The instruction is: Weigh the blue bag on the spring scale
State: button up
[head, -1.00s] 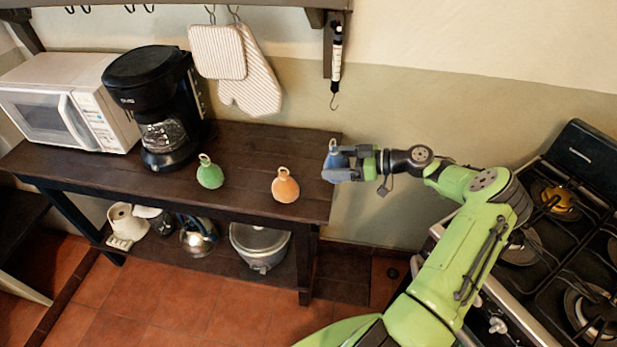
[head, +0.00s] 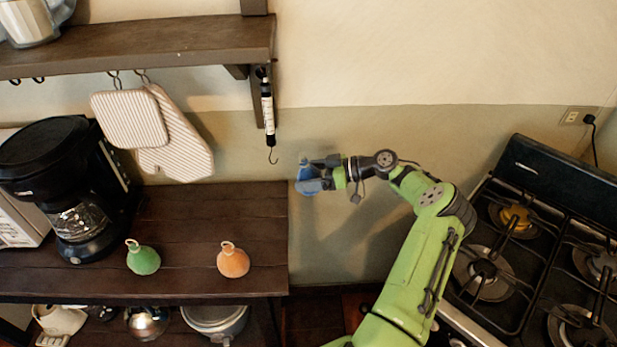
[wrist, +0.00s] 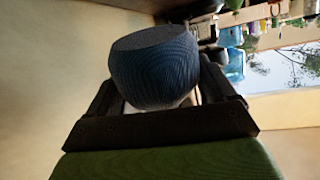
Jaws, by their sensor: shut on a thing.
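The blue bag (head: 306,186) is held in my gripper (head: 318,172), clear of the table, just past its right end. In the wrist view the blue bag (wrist: 155,68) sits between the two dark fingers, which are shut on it. The spring scale (head: 267,110) hangs upright under the right end of the wall shelf, with a white body and a black lower part. Its bare hook (head: 273,157) is up and to the left of the bag, apart from it. Whether the bag's loop is clear of the fingers cannot be told.
A green bag (head: 143,260) and an orange bag (head: 233,262) stand on the dark table (head: 190,215). Striped oven mitts (head: 180,145) hang left of the scale. A coffee maker (head: 60,180) is at left. A gas stove (head: 530,245) is at right. The wall shelf (head: 150,45) is above.

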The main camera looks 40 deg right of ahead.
aim_at(298, 176)
jog(key=shift+w+a+b, duration=0.55)
jog(key=shift+w+a, duration=0.25)
jog(key=shift+a, duration=0.3)
jog(key=shift+w+a+b, duration=0.5)
jog(key=shift+w+a, duration=0.25)
jog(key=shift+a, duration=0.3)
jog(key=shift+f, duration=0.1)
jog(key=shift+w+a+b, duration=0.3)
jog(key=shift+a+b, duration=0.05)
jog(key=shift+a, duration=0.05)
jog(key=shift+w+a+f+b, duration=0.25)
jog(key=shift+f+b, duration=0.25)
jog(key=shift+b, duration=0.15)
jog(key=shift+s, duration=0.1)
jog(key=shift+a+f+b, duration=0.1)
jog(key=shift+f+b, duration=0.45)
jog(key=shift+b, duration=0.05)
